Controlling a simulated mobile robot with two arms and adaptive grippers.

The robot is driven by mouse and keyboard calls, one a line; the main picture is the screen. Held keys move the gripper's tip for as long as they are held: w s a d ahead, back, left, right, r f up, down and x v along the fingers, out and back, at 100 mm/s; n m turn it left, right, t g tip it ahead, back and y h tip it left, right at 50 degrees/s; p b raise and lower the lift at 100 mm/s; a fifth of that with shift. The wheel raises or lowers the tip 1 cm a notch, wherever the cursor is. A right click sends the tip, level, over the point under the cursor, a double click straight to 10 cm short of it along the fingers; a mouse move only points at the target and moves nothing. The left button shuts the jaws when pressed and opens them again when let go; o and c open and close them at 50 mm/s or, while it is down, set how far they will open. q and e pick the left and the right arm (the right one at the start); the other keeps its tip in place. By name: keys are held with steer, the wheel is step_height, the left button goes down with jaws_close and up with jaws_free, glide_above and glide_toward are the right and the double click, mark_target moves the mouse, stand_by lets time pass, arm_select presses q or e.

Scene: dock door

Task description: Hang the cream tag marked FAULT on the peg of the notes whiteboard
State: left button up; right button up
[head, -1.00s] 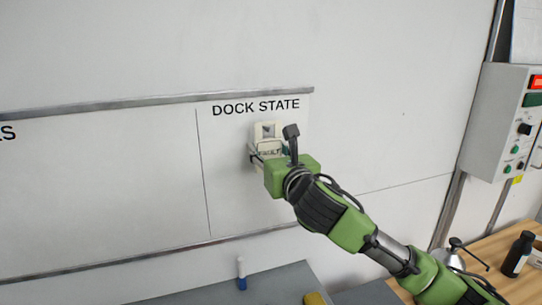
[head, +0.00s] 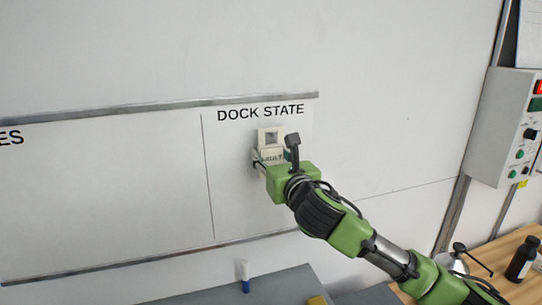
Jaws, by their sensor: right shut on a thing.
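The cream tag (head: 270,137) with part of the word FAULT showing is in front of the DOCK STATE section of the whiteboard (head: 110,190). It is upright, with a square opening near its top. My right gripper (head: 268,160) is shut on the tag's lower part and covers some of its lettering. The peg cannot be made out, so I cannot tell whether the tag is around it. The section left of the dividing line is bare, with only the letters ES of its heading showing. My left gripper is out of view.
A grey surface (head: 215,290) below the board holds a blue and white marker (head: 244,276) and a yellow item (head: 316,300). A control box (head: 503,125) is on the wall at right, above a wooden bench (head: 505,255) with a black bottle (head: 521,258).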

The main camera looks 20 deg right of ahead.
steer(key=o, duration=1.2)
steer(key=shift+s, duration=0.1)
